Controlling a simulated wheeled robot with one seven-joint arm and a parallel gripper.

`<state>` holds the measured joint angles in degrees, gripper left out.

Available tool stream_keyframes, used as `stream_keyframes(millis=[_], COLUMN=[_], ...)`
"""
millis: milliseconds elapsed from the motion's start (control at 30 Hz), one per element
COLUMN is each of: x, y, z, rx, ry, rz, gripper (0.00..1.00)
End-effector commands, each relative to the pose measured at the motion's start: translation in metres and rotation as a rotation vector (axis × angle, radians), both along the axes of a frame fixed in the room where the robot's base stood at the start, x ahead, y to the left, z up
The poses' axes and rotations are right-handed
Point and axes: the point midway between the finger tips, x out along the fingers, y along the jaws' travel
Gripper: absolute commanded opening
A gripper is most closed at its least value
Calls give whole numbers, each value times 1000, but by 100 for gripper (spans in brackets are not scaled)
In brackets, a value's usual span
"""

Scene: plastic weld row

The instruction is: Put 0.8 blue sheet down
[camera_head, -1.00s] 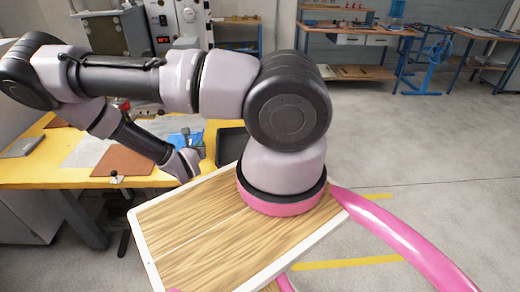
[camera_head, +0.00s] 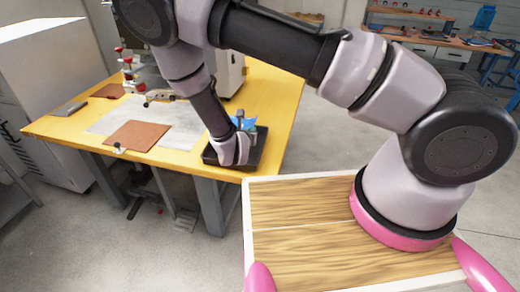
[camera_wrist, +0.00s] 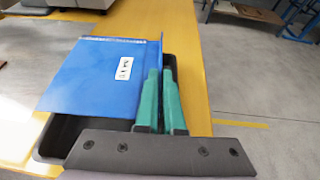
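The blue sheet (camera_wrist: 105,72), with a white label, fills the left middle of the wrist view. My gripper (camera_wrist: 160,98) has two green fingers closed on the sheet's upright right edge. The sheet is over a black tray (camera_wrist: 173,68), whose rim shows around it. I cannot tell whether the sheet touches the tray floor. In the head view a small part of the blue sheet (camera_head: 246,123) shows behind my gripper (camera_head: 241,122), over the black tray (camera_head: 262,150). My wrist hides the rest, and the fingertips are hard to make out there.
The tray is at the right front part of a yellow table (camera_head: 285,95). A brown sheet (camera_head: 137,135) lies on a pale grey sheet (camera_head: 100,122) to the left. A clamp fixture (camera_head: 128,65) stands behind. Open floor (camera_head: 320,145) lies right of the table.

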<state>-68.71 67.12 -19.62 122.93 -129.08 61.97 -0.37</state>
Motion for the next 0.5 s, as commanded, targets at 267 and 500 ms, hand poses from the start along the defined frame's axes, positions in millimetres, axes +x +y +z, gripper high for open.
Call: stream_keyframes(millis=[267, 500], x=[-1, -1], y=[2, 2], z=[-46, -66], rx=[-2, -1], ry=[3, 2], rz=[3, 3], gripper=[0, 0])
